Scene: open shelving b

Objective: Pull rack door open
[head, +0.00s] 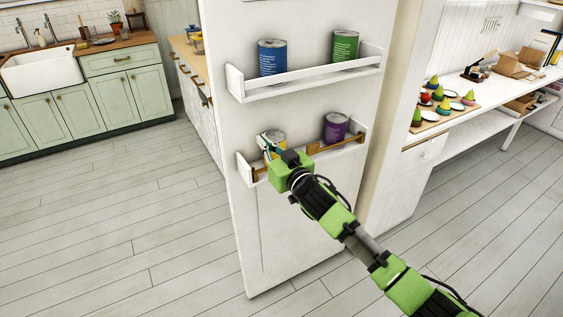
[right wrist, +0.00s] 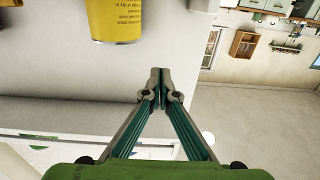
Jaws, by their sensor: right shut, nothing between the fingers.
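The rack door (head: 300,215) is a tall white panel with two shallow shelves on its face. My left gripper is out of view.
A purple can (head: 336,127) shares the lower shelf. A blue can (head: 272,58) and a green can (head: 345,46) stand on the upper shelf (head: 305,79). A counter with dishes (head: 440,118) is at right. The plank floor (head: 130,220) left of the door is clear.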

